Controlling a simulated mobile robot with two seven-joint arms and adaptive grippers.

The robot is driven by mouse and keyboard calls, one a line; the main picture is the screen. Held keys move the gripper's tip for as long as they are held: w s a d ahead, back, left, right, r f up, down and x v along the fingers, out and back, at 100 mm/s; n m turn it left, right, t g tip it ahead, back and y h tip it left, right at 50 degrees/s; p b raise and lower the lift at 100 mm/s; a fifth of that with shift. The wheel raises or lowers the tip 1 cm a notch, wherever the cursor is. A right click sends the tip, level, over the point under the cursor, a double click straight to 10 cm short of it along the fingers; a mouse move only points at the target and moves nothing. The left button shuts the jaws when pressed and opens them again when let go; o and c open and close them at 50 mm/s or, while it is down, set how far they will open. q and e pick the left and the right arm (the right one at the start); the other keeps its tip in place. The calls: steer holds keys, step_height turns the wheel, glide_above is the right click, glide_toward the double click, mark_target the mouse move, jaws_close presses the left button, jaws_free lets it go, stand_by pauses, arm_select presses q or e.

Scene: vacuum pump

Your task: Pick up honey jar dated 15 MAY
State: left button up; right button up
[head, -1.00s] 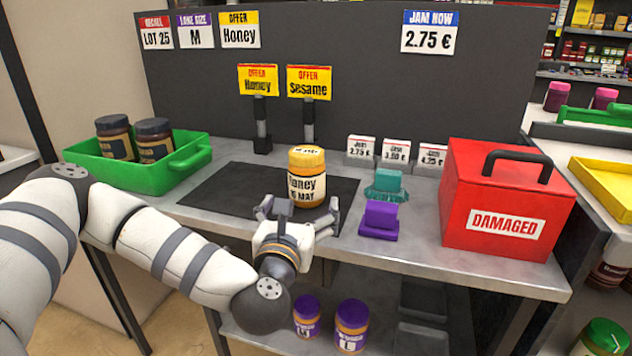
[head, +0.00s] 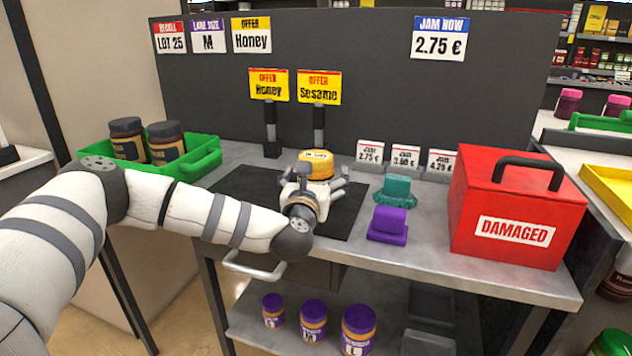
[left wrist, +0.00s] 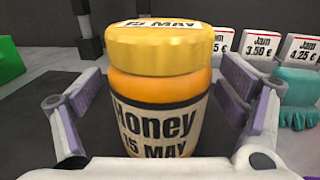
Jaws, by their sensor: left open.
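The honey jar (head: 317,163) has a yellow lid and stands upright on the dark mat (head: 237,190). In the left wrist view the jar (left wrist: 155,90) shows "Honey 15 MAY" on its front label and "15 MAY" on its lid. My left gripper (head: 316,180) is open, with its fingers on both sides of the jar. In the left wrist view the left gripper (left wrist: 160,125) shows a gap between each finger and the jar. In the head view the gripper hides most of the jar's body. My right gripper is not in view.
A green crate (head: 205,160) with two dark jars stands at the left. A teal brush (head: 396,190), a purple block (head: 388,224) and a red DAMAGED box (head: 515,215) are to the right. Sign posts stand behind the jar. Several purple-lidded jars (head: 313,320) sit on the lower shelf.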

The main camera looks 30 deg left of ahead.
arm_select(q)
steer(key=c, duration=1.7)
steer(key=shift+r, duration=0.1)
steer(key=shift+r, duration=0.1)
